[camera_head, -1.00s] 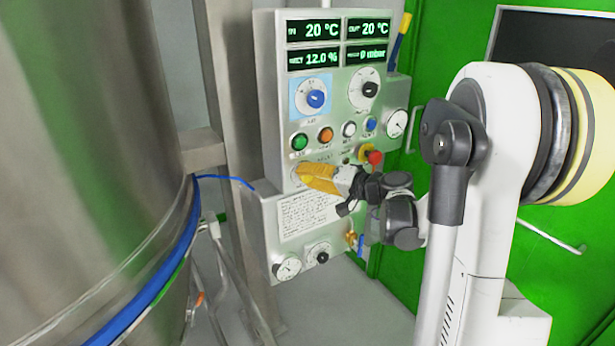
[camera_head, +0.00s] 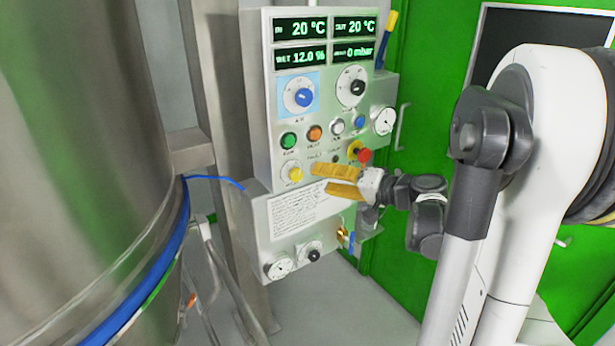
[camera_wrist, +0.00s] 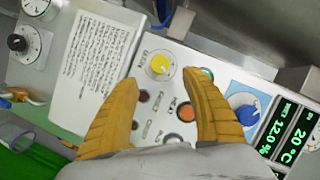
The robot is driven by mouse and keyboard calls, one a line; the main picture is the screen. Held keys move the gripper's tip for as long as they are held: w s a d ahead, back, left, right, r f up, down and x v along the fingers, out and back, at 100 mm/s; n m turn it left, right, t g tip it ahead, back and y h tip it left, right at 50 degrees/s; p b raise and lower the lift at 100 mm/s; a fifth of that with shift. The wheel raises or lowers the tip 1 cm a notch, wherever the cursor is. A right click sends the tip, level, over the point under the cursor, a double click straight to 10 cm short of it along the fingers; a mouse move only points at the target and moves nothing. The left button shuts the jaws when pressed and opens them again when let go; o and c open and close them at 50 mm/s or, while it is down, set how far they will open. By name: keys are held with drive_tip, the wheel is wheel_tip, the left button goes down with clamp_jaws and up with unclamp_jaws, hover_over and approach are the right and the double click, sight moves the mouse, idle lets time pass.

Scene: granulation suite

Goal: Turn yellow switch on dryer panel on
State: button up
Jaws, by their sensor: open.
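The dryer panel (camera_head: 340,127) is a grey box with displays, lamps and knobs. The yellow switch (camera_head: 294,173) is a round knob on a white dial at its lower left, below the green button. In the wrist view the yellow switch (camera_wrist: 159,66) lies ahead of and between my fingertips, in plain sight. My gripper (camera_head: 321,179) has yellow fingers, spread and empty, just right of the switch in the head view. The gripper in the wrist view (camera_wrist: 158,79) shows both fingers apart. I cannot tell the gap in depth, or which setting the knob points to.
A blue knob (camera_head: 304,97), a black knob (camera_head: 357,87) and a red emergency button (camera_head: 365,156) sit nearby on the panel. A label plate (camera_head: 290,211) is below the switch. A large steel vessel (camera_head: 85,140) stands left; a green door (camera_head: 435,80) is behind.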

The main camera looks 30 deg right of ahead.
drive_tip(key=v, duration=0.3)
idle(0.5)
drive_tip(key=s+a+f+n+g, duration=0.1)
drive_tip(key=a+f+g, duration=0.1)
drive_tip(key=a, duration=0.5)
drive_tip(key=s+a+f+n+g, duration=0.1)
drive_tip(key=s+a+n+g, duration=0.15)
drive_tip(key=a, duration=0.55)
drive_tip(key=s+a+f+n+g+h, duration=0.3)
drive_tip(key=s+a, duration=0.4)
drive_tip(key=s, duration=0.5)
drive_tip(key=n+h, duration=0.1)
drive_tip(key=h, duration=0.1)
drive_tip(key=shift+s+a+f+h, duration=0.3)
drive_tip(key=shift+s+a+f, duration=0.05)
drive_tip(key=shift+a+f, duration=0.05)
